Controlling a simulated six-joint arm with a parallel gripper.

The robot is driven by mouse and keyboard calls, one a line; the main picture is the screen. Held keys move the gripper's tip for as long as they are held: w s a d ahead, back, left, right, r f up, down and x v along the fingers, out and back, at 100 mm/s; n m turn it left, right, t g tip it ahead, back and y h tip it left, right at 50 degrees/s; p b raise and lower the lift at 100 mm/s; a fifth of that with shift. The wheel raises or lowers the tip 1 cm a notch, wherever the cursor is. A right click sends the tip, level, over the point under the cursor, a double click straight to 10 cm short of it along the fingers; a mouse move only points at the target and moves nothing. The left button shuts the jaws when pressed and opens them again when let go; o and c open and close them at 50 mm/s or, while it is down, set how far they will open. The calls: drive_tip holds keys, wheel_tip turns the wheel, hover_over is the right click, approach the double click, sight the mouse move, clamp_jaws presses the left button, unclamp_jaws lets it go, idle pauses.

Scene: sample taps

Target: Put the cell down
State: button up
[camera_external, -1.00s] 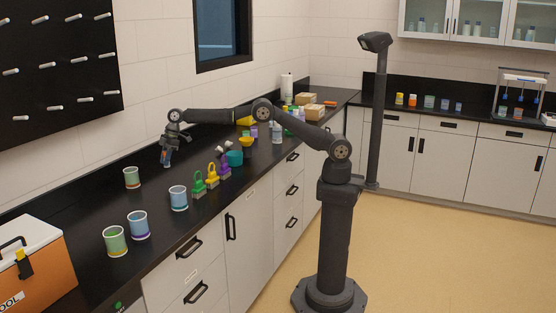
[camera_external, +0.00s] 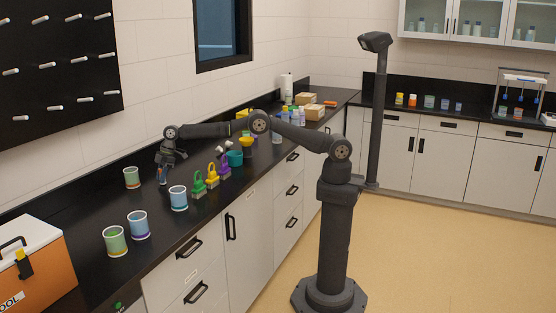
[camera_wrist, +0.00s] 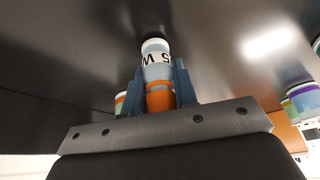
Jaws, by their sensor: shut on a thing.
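The cell is a small cylinder with a light blue-grey body, dark lettering and an orange band (camera_wrist: 157,66). It stands between the two fingers of my gripper (camera_wrist: 158,84), which is shut on it. In the external view my gripper (camera_external: 163,174) is low over the black counter, between the green cup (camera_external: 131,177) and the blue cup (camera_external: 178,198). The cell is small and partly covered by the fingers there. I cannot tell whether its end touches the counter.
A green cup (camera_external: 115,240) and a blue cup with a purple band (camera_external: 139,225) stand nearer the front. Green (camera_external: 198,182) and yellow (camera_external: 212,177) padlock-shaped items stand to the right. An orange cooler (camera_external: 40,262) is at the left. Bare counter (camera_external: 105,205) lies between them.

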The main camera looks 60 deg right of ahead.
drive_tip(key=shift+f, duration=0.15)
drive_tip(key=o, duration=1)
drive_tip(key=shift+r, duration=0.3)
drive_tip(key=v, duration=1.1)
drive_tip(key=shift+d+r, duration=0.2)
drive_tip(key=shift+r, duration=0.2)
drive_tip(key=shift+f, duration=0.1)
